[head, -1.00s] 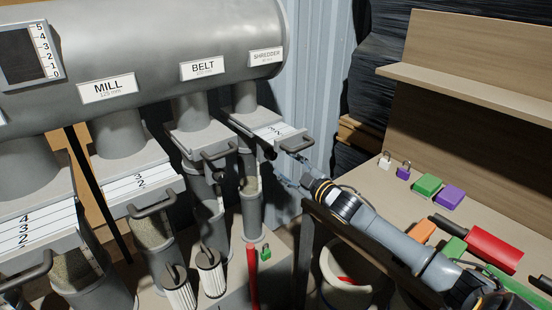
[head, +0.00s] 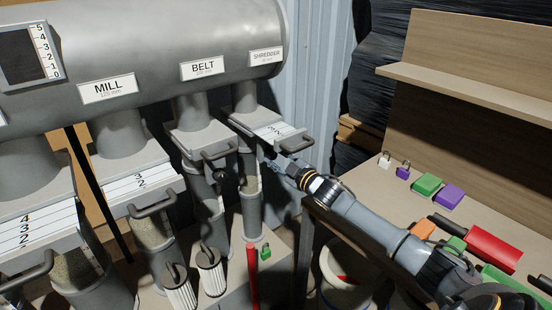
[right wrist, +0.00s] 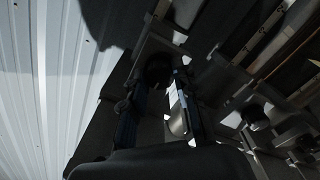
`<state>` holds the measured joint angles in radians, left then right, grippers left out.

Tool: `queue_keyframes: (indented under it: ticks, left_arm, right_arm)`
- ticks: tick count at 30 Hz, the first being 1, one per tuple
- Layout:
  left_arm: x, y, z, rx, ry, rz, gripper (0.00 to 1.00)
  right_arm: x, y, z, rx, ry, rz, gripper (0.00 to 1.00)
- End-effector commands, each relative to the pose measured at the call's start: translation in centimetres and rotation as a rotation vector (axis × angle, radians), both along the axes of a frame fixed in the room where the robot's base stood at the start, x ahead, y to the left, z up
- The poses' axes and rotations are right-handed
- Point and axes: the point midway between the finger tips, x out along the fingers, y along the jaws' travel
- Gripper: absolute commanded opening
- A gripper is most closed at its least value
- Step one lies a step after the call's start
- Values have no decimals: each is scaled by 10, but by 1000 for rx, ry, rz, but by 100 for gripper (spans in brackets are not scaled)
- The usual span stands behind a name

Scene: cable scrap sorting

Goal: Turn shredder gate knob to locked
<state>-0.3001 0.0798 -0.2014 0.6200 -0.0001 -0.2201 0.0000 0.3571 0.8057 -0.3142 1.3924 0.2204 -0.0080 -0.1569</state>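The shredder gate (head: 277,130) is a grey slide plate with a numbered white scale and a bar handle, under the SHREDDER label (head: 266,57) in the head view. My right gripper (head: 269,159) is just below this gate, pointing left and covering the knob there. In the right wrist view a dark round knob (right wrist: 158,69) sits between the tips of my right gripper (right wrist: 154,92). Its fingers are apart, one on each side of the knob. Firm contact cannot be made out. The knob's lock marking is not readable. My left gripper is not in view.
The belt gate (head: 205,140) and its dark knob (head: 222,177) are close on the left. A red post (head: 252,275) and a green padlock (head: 265,252) stand below. A workbench (head: 375,190) with padlocks and coloured blocks is at the right.

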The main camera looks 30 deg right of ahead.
Motion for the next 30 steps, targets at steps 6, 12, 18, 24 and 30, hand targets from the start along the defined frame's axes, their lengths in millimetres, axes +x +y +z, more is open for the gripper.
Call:
queue_keyframes:
  ticks: [6,12,18,24,30]
  left_arm:
    - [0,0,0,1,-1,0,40]
    - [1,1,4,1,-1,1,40]
    - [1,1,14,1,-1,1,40]
    - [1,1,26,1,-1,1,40]
    - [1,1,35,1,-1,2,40]
  right_arm:
    - [0,0,0,2,1,1,0]
    - [0,0,1,40,4,1,0]
    - [0,0,2,147,12,1,0]
    - [0,0,3,317,26,1,0]
    - [0,0,2,507,40,1,0]
